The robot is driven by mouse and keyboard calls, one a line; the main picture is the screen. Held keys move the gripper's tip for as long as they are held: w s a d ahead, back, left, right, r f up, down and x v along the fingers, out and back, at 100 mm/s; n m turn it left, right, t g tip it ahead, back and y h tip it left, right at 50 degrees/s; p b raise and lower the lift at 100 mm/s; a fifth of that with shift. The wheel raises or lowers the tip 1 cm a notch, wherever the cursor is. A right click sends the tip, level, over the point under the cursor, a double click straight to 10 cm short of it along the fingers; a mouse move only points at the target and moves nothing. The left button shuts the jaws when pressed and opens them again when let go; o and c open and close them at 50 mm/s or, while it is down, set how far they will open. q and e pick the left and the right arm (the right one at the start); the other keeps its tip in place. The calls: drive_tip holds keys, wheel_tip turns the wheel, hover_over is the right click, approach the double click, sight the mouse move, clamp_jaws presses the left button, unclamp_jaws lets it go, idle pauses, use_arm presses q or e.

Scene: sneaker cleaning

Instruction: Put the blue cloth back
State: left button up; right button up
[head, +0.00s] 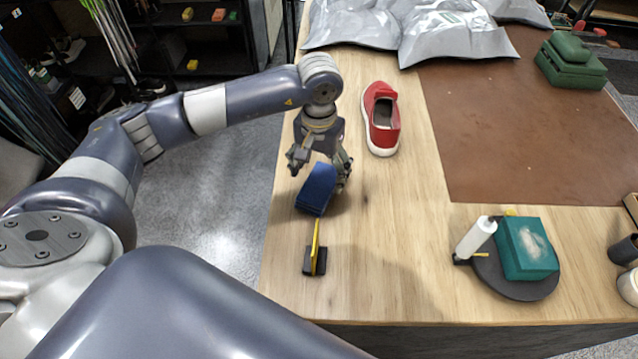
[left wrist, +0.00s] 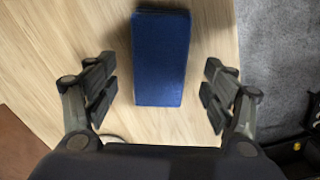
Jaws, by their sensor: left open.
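The blue cloth (head: 316,190) is a folded, dark blue rectangular block near the left edge of the wooden table. It also shows in the left wrist view (left wrist: 161,58), between and beyond the fingers. My left gripper (head: 319,174) is open above the cloth, with one finger on each side. In the left wrist view its fingertips (left wrist: 160,80) stand clear of the cloth, with wood showing in the gaps. My right gripper is in neither view.
A red shoe (head: 381,118) stands just right of my left gripper. A black holder (head: 314,261) with a yellow upright piece is in front of the cloth. A round dark tray (head: 511,288) carries a teal box (head: 526,248) and a white bottle (head: 476,238). A brown mat (head: 520,140) lies at right.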

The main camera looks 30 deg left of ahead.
sight(319, 184)
use_arm(q)
wheel_tip(319, 184, up, 8)
drive_tip(key=b, duration=0.2)
drive_tip(key=shift+f, duration=0.15)
idle(0.4)
